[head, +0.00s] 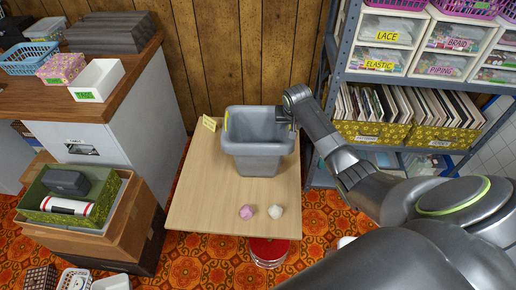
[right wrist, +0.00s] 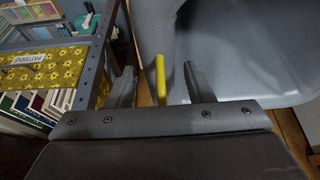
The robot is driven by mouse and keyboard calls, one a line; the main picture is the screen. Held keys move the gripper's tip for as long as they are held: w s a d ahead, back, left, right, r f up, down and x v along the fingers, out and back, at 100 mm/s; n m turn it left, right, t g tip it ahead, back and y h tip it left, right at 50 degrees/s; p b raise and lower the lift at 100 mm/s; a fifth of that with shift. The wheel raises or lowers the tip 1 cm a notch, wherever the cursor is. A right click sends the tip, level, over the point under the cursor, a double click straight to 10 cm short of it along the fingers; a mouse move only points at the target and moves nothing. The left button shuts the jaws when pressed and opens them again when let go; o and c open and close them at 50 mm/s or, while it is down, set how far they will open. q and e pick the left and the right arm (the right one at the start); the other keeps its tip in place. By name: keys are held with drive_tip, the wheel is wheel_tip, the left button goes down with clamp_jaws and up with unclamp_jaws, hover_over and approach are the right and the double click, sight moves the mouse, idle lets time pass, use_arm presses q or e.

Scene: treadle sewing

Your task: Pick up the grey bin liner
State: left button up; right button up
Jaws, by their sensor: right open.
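The grey bin liner (head: 257,150) stands upright on a small wooden table, looking empty inside. A yellow grip piece (head: 227,119) shows at its left rim. My right gripper (head: 286,117) is at its right rim. In the right wrist view the open right gripper (right wrist: 160,78) has a yellow grip piece (right wrist: 160,82) between its two fingers, with a gap visible on each side. The grey liner wall (right wrist: 235,50) fills the upper right there. My left gripper is in neither view.
A pink lump (head: 247,212) and a whitish lump (head: 275,211) lie on the table (head: 205,200) in front of the liner. A yellow card (head: 209,124) stands at the back left. A metal shelf (head: 345,60) stands close on the right. A red round container (head: 268,252) is below the front edge.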

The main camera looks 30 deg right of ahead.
drive_tip(key=shift+w+d+f, duration=0.1)
drive_tip(key=shift+f, duration=0.25)
clamp_jaws()
idle(0.3)
